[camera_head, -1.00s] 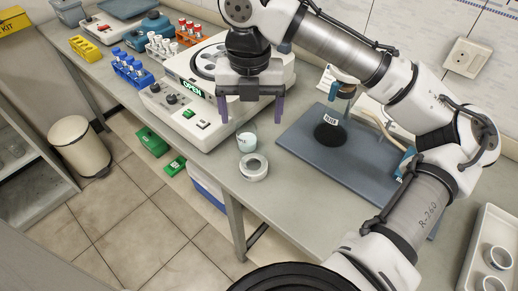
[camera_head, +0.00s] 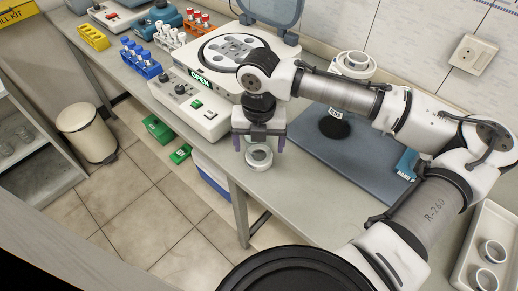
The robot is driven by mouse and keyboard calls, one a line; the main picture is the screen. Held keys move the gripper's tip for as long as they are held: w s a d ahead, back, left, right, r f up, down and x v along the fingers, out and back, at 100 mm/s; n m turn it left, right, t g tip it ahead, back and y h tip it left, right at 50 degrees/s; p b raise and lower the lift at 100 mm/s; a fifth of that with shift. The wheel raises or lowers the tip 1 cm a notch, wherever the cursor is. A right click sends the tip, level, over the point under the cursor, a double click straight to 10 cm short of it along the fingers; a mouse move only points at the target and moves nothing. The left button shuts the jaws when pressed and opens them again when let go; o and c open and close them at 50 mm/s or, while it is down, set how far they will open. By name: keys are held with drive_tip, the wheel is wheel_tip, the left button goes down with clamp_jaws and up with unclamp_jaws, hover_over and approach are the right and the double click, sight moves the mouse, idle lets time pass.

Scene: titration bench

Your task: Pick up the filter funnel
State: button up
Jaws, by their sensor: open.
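My gripper (camera_head: 259,145) is open and points down at the bench's front edge, with its purple fingers apart. A small white ring-shaped piece (camera_head: 260,160) stands on the bench and shows just below and between the fingers. I see no contact. The clear cup-like piece seen earlier behind the ring is now hidden by my gripper. I cannot tell for sure which of these pieces is the filter funnel. My arm crosses the view to the right.
A white machine (camera_head: 190,100) marked OPEN stands to the left, its lid (camera_head: 270,10) raised. A blue-grey mat (camera_head: 360,165) lies to the right, bearing a partly hidden item with a black base (camera_head: 334,128). A white round device (camera_head: 354,66) stands behind my arm.

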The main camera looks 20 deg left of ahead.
drive_tip(key=shift+f, duration=0.25)
drive_tip(key=c, duration=1.1)
